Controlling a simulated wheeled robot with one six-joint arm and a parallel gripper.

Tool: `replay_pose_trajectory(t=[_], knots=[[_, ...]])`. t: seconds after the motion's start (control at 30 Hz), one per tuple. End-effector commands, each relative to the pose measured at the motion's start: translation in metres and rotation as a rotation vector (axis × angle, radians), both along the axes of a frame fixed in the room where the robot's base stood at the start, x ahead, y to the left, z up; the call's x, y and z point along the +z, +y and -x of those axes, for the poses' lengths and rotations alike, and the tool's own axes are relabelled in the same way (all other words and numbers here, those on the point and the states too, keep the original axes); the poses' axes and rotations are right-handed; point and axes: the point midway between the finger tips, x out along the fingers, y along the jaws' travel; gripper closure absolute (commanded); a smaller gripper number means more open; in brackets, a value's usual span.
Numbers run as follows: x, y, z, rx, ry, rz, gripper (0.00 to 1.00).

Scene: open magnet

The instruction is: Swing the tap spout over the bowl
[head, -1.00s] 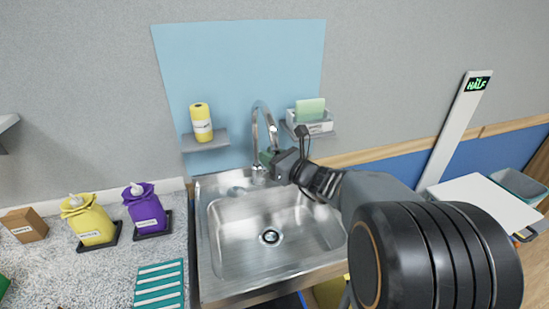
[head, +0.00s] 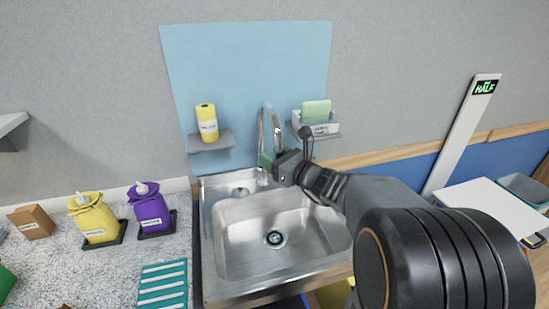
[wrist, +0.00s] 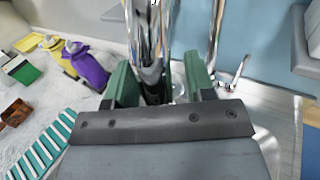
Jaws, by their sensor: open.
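The chrome tap (head: 264,128) stands at the back of the steel sink, its tall spout curving over at the top. The sink bowl (head: 245,236) is in front of it, with a round drain. My gripper (head: 268,161) is at the spout's hanging part, below the arch. In the wrist view, the green fingers of my gripper (wrist: 160,80) are apart, with a chrome tube of the spout (wrist: 150,45) between them. I cannot tell whether a finger touches it. A second chrome tube and a lever (wrist: 238,73) show to the right.
Shelves with a yellow bottle (head: 207,124) and a white box (head: 318,130) flank the tap. A white table (head: 490,207) is at right. The space above the bowl's front is clear.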

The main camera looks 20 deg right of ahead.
Motion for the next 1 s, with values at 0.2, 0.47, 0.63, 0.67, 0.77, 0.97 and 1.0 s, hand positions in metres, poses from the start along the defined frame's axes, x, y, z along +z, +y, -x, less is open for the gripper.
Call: replay_pose_trajectory(t=[0.2,0.47,0.63,0.67,0.77,0.97,1.0], knots=[[0.000,-0.009,0.014,-0.004,-0.002,0.000,0.51],[0.000,-0.034,0.061,-0.008,-0.003,0.002,0.51],[0.000,-0.049,0.089,-0.006,-0.002,0.001,0.51],[0.000,-0.051,0.093,-0.006,-0.002,0.001,0.51],[0.000,-0.057,0.105,-0.005,-0.001,0.000,0.51],[0.000,-0.063,0.118,-0.001,0.000,0.001,0.51],[0.000,-0.063,0.119,-0.001,0.000,0.001,0.51]])
